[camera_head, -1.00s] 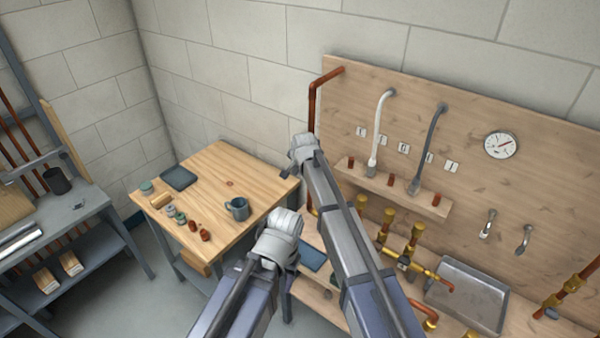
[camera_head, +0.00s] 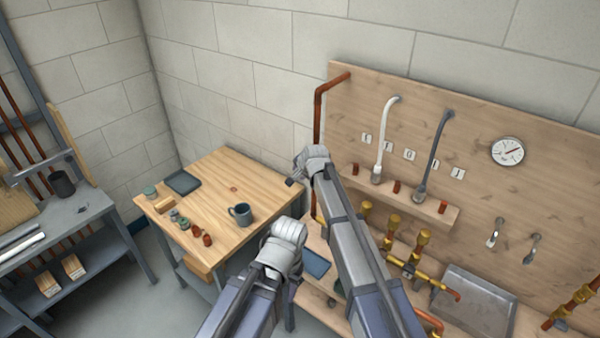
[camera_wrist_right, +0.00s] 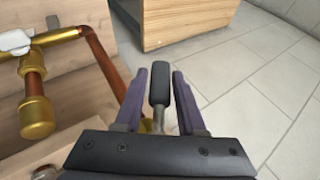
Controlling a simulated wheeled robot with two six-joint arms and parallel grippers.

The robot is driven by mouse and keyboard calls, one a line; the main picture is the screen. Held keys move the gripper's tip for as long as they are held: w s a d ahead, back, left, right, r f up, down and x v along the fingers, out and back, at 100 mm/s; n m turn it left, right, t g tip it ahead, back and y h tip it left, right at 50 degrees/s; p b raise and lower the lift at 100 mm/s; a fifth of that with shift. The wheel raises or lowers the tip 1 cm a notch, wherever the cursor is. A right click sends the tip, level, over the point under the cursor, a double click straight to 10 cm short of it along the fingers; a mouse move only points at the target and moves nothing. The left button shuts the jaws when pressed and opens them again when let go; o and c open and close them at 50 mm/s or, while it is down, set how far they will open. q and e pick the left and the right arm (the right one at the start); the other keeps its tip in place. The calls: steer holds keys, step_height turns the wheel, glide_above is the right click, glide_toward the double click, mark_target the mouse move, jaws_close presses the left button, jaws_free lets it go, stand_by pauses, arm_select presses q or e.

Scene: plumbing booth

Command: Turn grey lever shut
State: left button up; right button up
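In the right wrist view, a dark grey lever (camera_wrist_right: 160,86) with a metal stem stands between the two purple fingers of my right gripper (camera_wrist_right: 160,98). Narrow gaps show on both sides of the lever, so the gripper is open around it. The foot of the lever is hidden by the gripper body. In the head view my two arms reach up over the benches. Neither gripper's fingers can be made out there, and the grey lever cannot be picked out either.
Beside my right gripper are a brass fitting (camera_wrist_right: 36,105), a copper pipe (camera_wrist_right: 104,65) and a white lever (camera_wrist_right: 14,40). The pipe board (camera_head: 460,130) holds a gauge (camera_head: 508,151). A wooden table (camera_head: 265,180) carries a mug (camera_head: 241,214).

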steer(key=shift+o, duration=1.4)
steer(key=p+v, duration=0.5)
steer(key=v, duration=0.2)
steer(key=shift+s+r+p, duration=0.2)
steer(key=shift+r+p, duration=0.1)
steer(key=shift+p, duration=0.1)
steer(key=shift+d, duration=0.1)
